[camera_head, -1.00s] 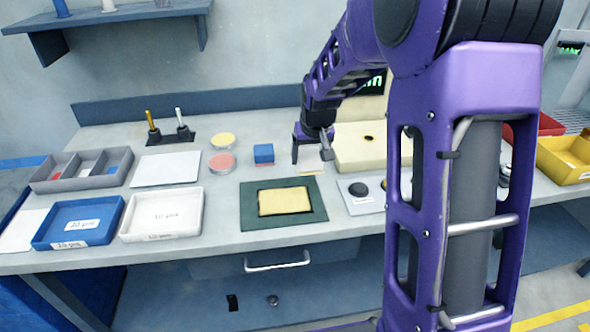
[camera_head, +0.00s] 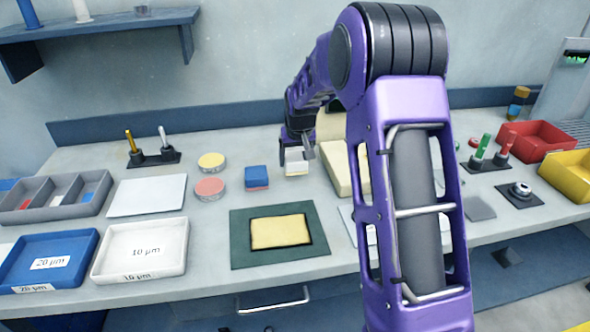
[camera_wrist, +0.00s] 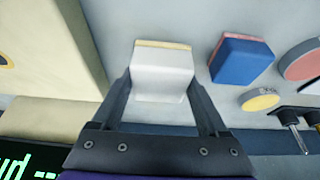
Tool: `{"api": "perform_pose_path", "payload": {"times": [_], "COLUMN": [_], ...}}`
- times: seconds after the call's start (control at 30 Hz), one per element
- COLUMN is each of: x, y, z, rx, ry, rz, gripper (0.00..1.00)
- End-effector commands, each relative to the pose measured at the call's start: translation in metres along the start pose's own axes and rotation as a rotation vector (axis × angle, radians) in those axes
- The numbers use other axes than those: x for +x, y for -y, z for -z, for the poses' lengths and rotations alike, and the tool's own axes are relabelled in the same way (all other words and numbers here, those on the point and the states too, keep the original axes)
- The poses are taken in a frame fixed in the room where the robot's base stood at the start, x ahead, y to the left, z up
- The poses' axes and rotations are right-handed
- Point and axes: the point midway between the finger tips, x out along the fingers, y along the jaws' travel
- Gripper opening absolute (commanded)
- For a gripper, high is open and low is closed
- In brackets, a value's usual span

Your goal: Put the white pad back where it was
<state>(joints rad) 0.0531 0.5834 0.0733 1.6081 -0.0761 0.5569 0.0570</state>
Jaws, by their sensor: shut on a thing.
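The white pad (camera_head: 297,169) is a small pale block with a thin cream layer along one face. In the wrist view the white pad (camera_wrist: 160,75) sits between both fingers, and the cream layer shows at its far end. My gripper (camera_head: 297,156) is shut on it. The pad is at the back middle of the bench, right of a blue block with a red layer (camera_head: 257,176) and left of a cream slab (camera_head: 340,168). I cannot tell whether the pad touches the bench. My arm hides part of the slab.
A green mat with a yellow plate (camera_head: 236,245) lies in front. Pink (camera_head: 209,188) and yellow (camera_head: 211,161) discs stand left of the blue block. White (camera_head: 180,262) and blue (camera_head: 20,280) trays are at front left. Red (camera_head: 500,140) and yellow (camera_head: 570,190) bins are at right.

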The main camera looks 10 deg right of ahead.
Motion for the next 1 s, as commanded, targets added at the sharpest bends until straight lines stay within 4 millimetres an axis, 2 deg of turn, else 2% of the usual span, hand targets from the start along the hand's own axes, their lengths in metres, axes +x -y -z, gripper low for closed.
{"api": "perform_pose_path", "payload": {"times": [0.23, 0.6, 0.63, 0.7, 0.77, 1.0], "x": [0.031, 0.036, 0.036, 0.035, 0.035, 0.033], "y": [0.0, 0.0, 0.0, 0.0, 0.0, 0.0], "z": [-0.014, -0.016, -0.016, -0.015, -0.015, -0.015], "rx": [0.0, 0.0, 0.0, 0.0, 0.0, 0.0], "ry": [0.003, 0.001, 0.002, 0.002, 0.002, 0.001], "rz": [0.0, 0.0, 0.0, 0.0, 0.0, 0.0], "gripper": [0.25, 0.25, 0.79, 0.92, 1.0, 1.0]}}
